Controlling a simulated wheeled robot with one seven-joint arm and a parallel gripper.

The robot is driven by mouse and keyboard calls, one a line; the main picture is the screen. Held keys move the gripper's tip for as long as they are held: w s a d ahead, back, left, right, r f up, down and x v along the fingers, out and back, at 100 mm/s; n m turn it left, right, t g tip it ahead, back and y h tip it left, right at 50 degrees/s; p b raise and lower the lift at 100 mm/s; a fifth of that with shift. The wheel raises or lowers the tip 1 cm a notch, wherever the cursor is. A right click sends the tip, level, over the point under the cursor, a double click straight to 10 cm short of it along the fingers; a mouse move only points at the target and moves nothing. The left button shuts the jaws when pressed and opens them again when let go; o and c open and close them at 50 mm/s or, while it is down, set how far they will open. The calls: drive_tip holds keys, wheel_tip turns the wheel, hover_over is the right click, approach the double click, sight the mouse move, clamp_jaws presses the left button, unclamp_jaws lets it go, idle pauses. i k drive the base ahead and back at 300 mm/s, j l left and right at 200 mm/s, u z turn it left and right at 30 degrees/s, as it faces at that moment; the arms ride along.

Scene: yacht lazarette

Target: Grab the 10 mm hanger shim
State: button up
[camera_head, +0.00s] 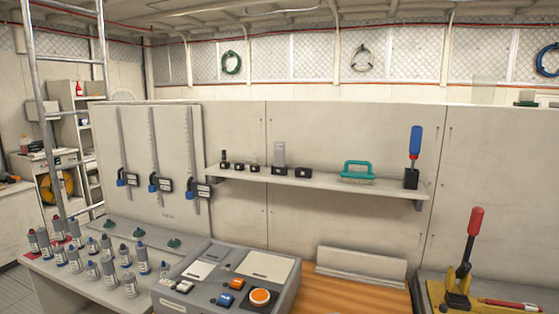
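I cannot pick out a 10 mm hanger shim by any readable marking. A wall shelf (330,185) holds a row of small dark blocks, and the markings on them are too small to read. From left to right there is a block with a dark upright piece (224,161), two low blocks (239,167) and (254,168), a block with a tall grey plate standing in it (279,153), and a low dark block (303,172). Any of these could be shims or their holders; I cannot tell. My gripper is not in view.
The shelf also bears a teal-handled brush (357,166) and a blue-handled tool (415,142). Three calipers (160,184) hang left. Below are several bottles (110,270), a grey console (235,280), a red-handled tool (474,225) and bare wooden bench (345,295).

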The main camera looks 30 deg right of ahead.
sight(278, 148)
drive_tip(key=z, duration=0.4)
drive_tip(key=i+j+z, duration=0.15)
drive_tip(key=j+z, duration=0.3)
drive_tip(key=i+j+z, duration=0.1)
drive_tip(key=j+z, duration=0.15)
drive_tip(key=z, duration=0.2)
drive_tip(key=j+z, duration=0.45)
drive_tip(key=i+l, duration=0.05)
